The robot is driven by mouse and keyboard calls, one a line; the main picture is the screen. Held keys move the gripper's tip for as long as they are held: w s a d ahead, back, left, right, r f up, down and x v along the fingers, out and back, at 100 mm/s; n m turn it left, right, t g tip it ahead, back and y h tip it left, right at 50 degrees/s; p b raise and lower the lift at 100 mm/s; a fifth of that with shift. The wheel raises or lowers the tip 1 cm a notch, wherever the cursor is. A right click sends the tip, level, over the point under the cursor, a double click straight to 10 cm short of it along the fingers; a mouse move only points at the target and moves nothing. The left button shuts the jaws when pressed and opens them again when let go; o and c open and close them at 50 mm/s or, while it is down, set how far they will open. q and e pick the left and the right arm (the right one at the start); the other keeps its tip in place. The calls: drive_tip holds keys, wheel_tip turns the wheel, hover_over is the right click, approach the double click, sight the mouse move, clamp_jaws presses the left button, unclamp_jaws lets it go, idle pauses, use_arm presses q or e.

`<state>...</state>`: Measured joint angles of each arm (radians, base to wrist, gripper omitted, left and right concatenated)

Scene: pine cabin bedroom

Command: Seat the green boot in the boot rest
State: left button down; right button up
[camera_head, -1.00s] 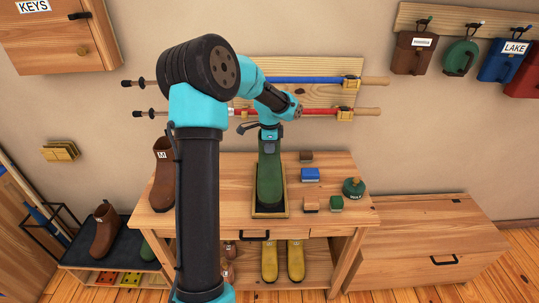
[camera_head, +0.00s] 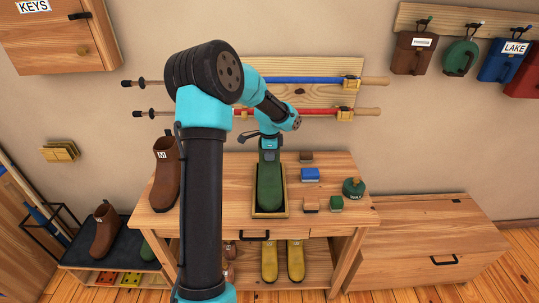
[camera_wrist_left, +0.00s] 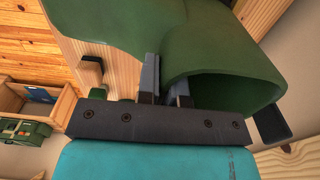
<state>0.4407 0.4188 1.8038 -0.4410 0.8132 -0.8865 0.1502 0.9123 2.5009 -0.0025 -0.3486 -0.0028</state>
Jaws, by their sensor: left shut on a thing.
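The green boot (camera_head: 269,188) stands in the wooden boot rest (camera_head: 285,210) on the table, its toe toward the front edge. The rest's rim shows around the boot's lower part; whether the sole lies flat on its floor is hidden. My left gripper (camera_head: 269,152) is above the boot, shut on the rim of its shaft. In the left wrist view, the fingers (camera_wrist_left: 164,95) pinch the wall of the green boot (camera_wrist_left: 215,55) beside its open top. My right gripper is not in view.
Brushes and blocks, such as a blue one (camera_head: 310,175), and a green tin (camera_head: 354,187) lie right of the rest. A brown boot (camera_head: 163,175) stands at the table's left. Ski poles (camera_head: 300,80) hang on the wall behind.

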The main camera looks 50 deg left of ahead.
use_arm(q)
drive_tip(key=c, duration=1.3)
unclamp_jaws()
drive_tip(key=shift+o, duration=0.2)
wheel_tip(320, 180, up, 12)
drive_tip(key=shift+d, duration=0.1)
